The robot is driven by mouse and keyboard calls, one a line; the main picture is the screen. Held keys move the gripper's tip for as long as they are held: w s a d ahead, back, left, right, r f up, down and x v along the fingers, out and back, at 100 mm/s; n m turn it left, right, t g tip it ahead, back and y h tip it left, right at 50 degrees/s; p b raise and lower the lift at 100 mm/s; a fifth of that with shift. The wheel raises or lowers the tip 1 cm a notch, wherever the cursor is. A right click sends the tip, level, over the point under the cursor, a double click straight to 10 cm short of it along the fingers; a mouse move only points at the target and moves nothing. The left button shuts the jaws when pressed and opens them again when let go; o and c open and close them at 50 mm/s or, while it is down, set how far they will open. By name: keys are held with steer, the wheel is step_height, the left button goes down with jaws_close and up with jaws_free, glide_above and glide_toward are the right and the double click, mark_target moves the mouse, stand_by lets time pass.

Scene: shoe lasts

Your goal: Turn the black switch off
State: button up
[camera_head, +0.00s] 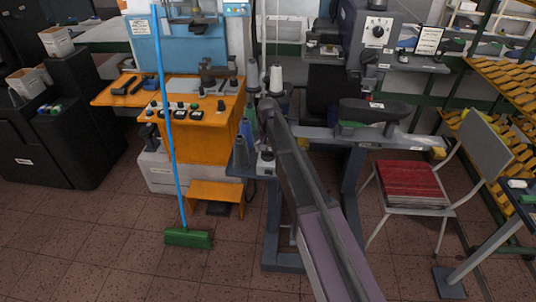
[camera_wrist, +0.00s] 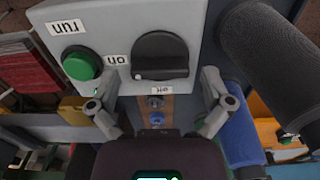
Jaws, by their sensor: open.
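In the wrist view, the black rotary switch (camera_wrist: 160,56) sits on the face of a light grey control box (camera_wrist: 105,18). Its labels read upside down: an "on" label (camera_wrist: 117,60) at its left and an "off" label (camera_wrist: 162,90) below it. A small white mark shows at the knob's lower left, nearer the "on" label. My gripper (camera_wrist: 157,88) is open and empty, its two fingers apart on either side below the knob, with no clear contact. In the head view I cannot make out the switch or the fingers; my arm covers that area.
A green "run" button (camera_wrist: 82,64) is left of the switch. A dark cone (camera_wrist: 268,60) and a blue cone (camera_wrist: 240,125) stand close on the right. In the head view, a red-seated chair (camera_head: 412,185) and an orange machine table (camera_head: 205,135) flank my arm.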

steer(key=shift+f, duration=0.1)
stand_by(0.3)
steer(key=c, duration=1)
steer(key=shift+c, duration=0.2)
steer(key=shift+n, duration=0.4)
steer(key=n, duration=0.7)
steer(key=shift+n, duration=0.4)
steer(key=n, duration=0.4)
steer(key=shift+n, duration=0.3)
steer(key=n, duration=0.4)
steer(key=shift+n, duration=0.4)
